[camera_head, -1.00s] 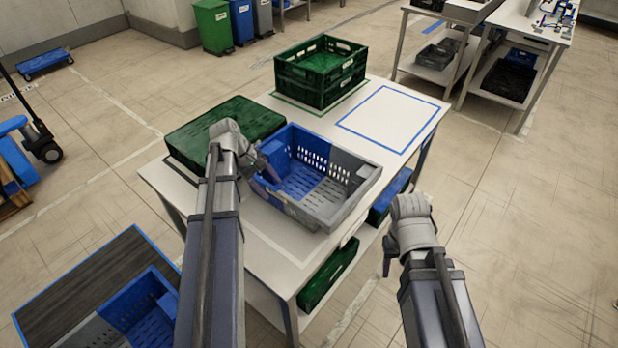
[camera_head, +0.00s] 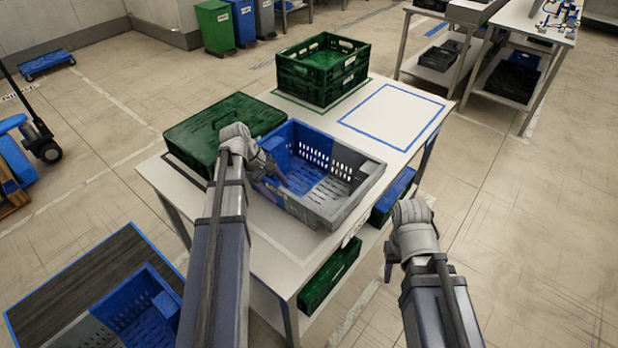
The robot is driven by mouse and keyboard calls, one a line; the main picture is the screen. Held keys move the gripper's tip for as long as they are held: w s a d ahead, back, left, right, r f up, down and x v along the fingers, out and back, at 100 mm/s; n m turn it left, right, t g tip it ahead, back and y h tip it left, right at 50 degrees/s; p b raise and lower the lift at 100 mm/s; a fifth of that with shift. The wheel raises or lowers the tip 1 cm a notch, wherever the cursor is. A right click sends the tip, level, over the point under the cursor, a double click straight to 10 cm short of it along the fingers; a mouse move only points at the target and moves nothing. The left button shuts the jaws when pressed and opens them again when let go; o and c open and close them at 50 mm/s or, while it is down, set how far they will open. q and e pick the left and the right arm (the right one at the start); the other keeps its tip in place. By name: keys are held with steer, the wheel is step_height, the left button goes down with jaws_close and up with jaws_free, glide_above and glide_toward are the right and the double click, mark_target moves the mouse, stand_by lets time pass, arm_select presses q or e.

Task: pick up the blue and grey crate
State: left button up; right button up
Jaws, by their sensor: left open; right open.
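The blue and grey crate (camera_head: 352,207) sits upright and empty on the white table, blue on its left part and grey on its right and front. My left gripper (camera_head: 279,180) is open at the crate's left side, with a finger showing over the inside of the crate. The wrist hides part of the left wall, and I cannot tell whether the gripper touches it. My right gripper (camera_head: 389,268) is open and empty, beyond the table's right edge, low and apart from the crate.
The white table (camera_head: 262,262) also bears a green lidded crate (camera_head: 215,128) close to the left and stacked green crates (camera_head: 322,72) behind. A blue-outlined area (camera_head: 392,116) is empty. Another blue and grey crate (camera_head: 138,305) lies at lower left. Crates sit on the table's lower shelf.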

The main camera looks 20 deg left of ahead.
arm_select(q)
steer(key=b+x, duration=0.2)
steer(key=x, duration=0.1)
steer(key=shift+d+f, duration=0.1)
steer(key=shift+f, duration=0.15)
steer(key=shift+r, duration=0.1)
jaws_close()
steer(key=shift+w, duration=0.1)
stand_by(1.0)
